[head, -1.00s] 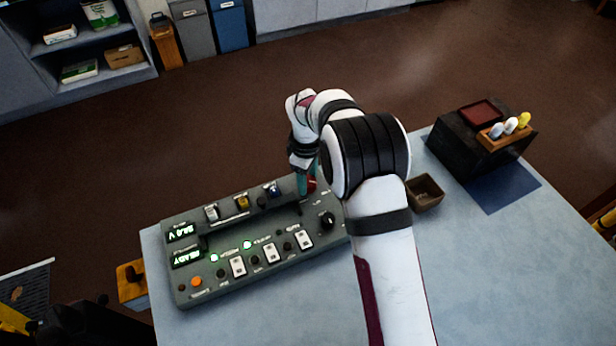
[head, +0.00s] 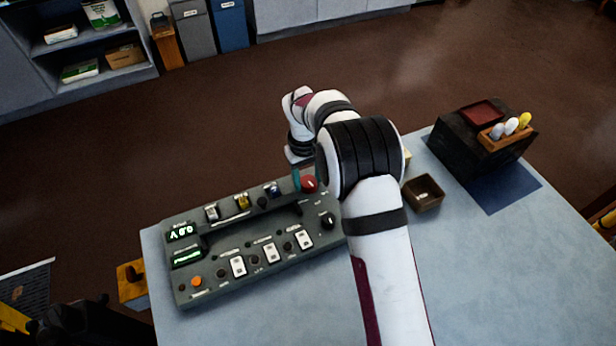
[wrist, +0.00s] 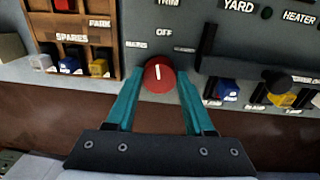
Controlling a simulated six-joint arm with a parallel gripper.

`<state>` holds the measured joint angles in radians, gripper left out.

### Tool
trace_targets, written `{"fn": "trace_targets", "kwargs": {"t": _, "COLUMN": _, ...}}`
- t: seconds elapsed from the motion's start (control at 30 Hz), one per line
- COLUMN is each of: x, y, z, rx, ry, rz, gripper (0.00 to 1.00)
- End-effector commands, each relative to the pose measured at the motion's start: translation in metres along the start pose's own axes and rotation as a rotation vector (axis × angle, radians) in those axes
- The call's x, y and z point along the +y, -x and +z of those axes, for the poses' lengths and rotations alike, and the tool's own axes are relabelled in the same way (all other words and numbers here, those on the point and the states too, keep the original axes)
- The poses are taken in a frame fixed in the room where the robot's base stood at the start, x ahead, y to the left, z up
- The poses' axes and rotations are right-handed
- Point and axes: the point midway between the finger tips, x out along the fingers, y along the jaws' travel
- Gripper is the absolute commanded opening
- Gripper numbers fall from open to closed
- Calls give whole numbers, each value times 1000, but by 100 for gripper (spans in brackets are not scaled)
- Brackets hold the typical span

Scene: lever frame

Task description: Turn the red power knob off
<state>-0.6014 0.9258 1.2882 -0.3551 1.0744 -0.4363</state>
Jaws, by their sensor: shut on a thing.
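The red power knob (wrist: 158,75) is between the two teal fingers of my gripper (wrist: 160,84) in the wrist view. The fingers are shut on its sides. Its white pointer line stands nearly upright in that view, toward the OFF label (wrist: 164,33). In the head view the red knob (head: 309,184) shows at the far right part of the grey control panel (head: 215,292), beside a teal finger of my gripper (head: 299,179). My arm hides part of the panel's right end. The panel's upper display (head: 180,232) seems to read 0.0 V.
A black lever handle (wrist: 276,80) and coloured fuses (wrist: 283,94) lie right of the knob in the wrist view. A wooden spares rack (wrist: 117,45) is at left. An open brown box (head: 424,192) and a dark block (head: 480,148) stand right of my arm.

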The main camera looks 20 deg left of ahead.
Motion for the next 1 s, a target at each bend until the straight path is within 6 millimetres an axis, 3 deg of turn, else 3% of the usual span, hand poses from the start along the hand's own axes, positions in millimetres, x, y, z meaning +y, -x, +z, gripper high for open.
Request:
{"fn": "trace_targets", "kwargs": {"t": 0.4, "x": 0, "y": 0, "z": 0, "rx": -11, "ry": -175, "rz": 0, "gripper": 0}}
{"fn": "trace_targets", "kwargs": {"t": 0.97, "x": 0, "y": 0, "z": 1, "rx": -14, "ry": -200, "rz": 0, "gripper": 0}}
{"fn": "trace_targets", "kwargs": {"t": 1.0, "x": 0, "y": 0, "z": 1, "rx": -14, "ry": -200, "rz": 0, "gripper": 60}}
